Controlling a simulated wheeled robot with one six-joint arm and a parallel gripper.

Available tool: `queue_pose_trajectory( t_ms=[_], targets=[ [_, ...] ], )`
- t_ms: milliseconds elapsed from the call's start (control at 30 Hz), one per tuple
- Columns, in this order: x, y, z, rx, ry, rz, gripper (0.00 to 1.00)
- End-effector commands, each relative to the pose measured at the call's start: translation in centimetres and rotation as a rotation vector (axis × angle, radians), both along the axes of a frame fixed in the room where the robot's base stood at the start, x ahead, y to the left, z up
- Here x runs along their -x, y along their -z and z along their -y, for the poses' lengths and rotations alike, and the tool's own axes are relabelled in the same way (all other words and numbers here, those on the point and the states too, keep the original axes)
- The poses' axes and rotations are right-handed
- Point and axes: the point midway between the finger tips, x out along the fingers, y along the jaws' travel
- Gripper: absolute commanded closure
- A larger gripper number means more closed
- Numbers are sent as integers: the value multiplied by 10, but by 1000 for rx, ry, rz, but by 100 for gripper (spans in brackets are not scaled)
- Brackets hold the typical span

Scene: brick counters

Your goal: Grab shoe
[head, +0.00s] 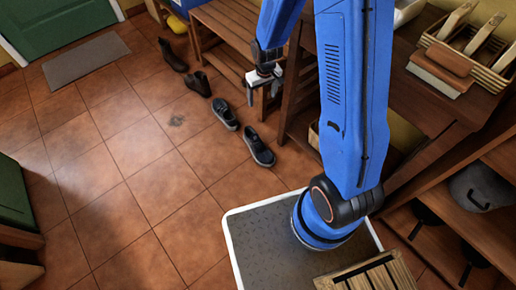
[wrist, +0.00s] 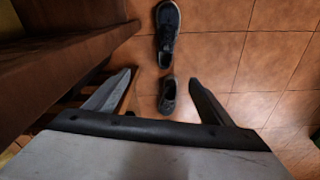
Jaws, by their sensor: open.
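Two dark low shoes stand on the tiled floor: one near the middle of the head view (head: 257,147) and one just up and left of it (head: 224,114). In the wrist view, one shoe (wrist: 167,32) is at the top and a smaller-looking shoe (wrist: 168,96) shows between the finger lines. My gripper (head: 263,93) points down above the floor beside the wooden bench, and the wrist view shows its fingers (wrist: 160,78) spread and empty. Both shoes lie below the fingers, apart from them.
Two dark boots (head: 172,56) (head: 197,84) stand farther back in the same row. A wooden bench (head: 225,30) and shelving (head: 300,95) are close on the gripper's far side. A grey mat (head: 86,59) lies by the green door. The floor left of the shoes is clear.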

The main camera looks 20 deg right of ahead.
Motion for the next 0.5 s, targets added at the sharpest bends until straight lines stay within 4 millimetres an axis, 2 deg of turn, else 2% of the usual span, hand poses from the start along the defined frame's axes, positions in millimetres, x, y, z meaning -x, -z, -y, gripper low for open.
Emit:
queue_pose_trajectory(
  t_ms=[33, 267, 500],
  targets=[
    [-2, 17, -2, 1, -5, -14, 24],
    [-7, 83, -8, 6, -28, -49, 24],
    [-4, 151, -13, 10, -48, -85, 24]
  ],
)
